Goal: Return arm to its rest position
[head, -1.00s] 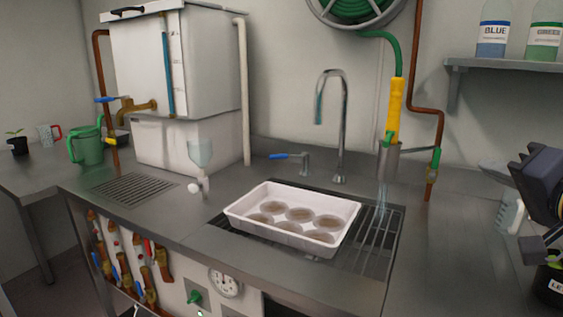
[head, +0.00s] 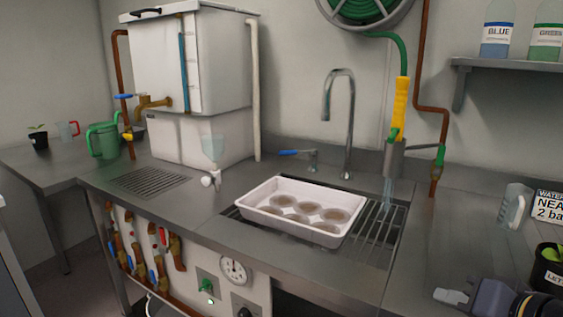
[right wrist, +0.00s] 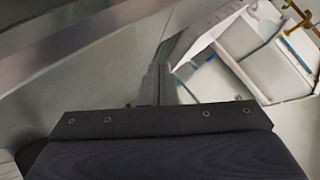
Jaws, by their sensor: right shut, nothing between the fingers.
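My right gripper (head: 455,297) shows at the bottom right of the head view, low over the counter's front right part. Its fingers are shut and hold nothing. Only the dark hand and pale fingertips show there. In the right wrist view the dark gripper body fills the lower part, with the shut fingers (right wrist: 162,86) pointing up the picture and nothing held between them. My left gripper is in neither view.
A white tray (head: 258,219) with several round brown dishes sits on the sink grating (head: 376,250). The counter between tray and gripper is clear.

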